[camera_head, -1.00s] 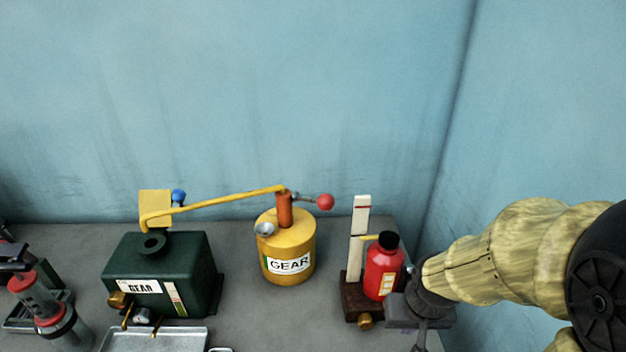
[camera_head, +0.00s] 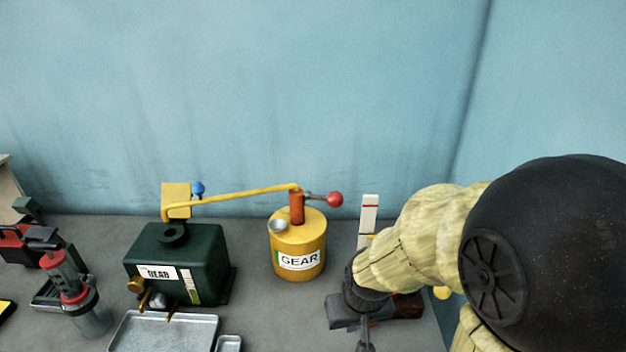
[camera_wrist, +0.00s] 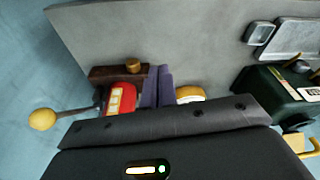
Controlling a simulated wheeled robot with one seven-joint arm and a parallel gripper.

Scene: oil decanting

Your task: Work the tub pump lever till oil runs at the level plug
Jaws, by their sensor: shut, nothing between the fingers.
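The yellow tub (camera_head: 300,245) labelled GEAR stands on the bench in the head view. Its orange pump (camera_head: 297,208) carries a short lever ending in a red knob (camera_head: 335,199), pointing right. A yellow pipe (camera_head: 230,196) runs left from the pump top to above the filler hole of the green gearbox (camera_head: 205,262). A brass fitting (camera_head: 135,285) sits at the gearbox's lower left; I cannot tell whether it is the level plug. No running oil shows. My gripper (camera_wrist: 157,85) is shut and empty, right of the tub and apart from the lever.
A red bottle (camera_wrist: 122,98) and brown block (camera_wrist: 105,73) are near my fingers in the wrist view. A yellow ball-ended lever (camera_wrist: 42,119) is also there. A metal tray (camera_head: 160,335) lies before the gearbox. A red-and-grey pump (camera_head: 75,290) stands left.

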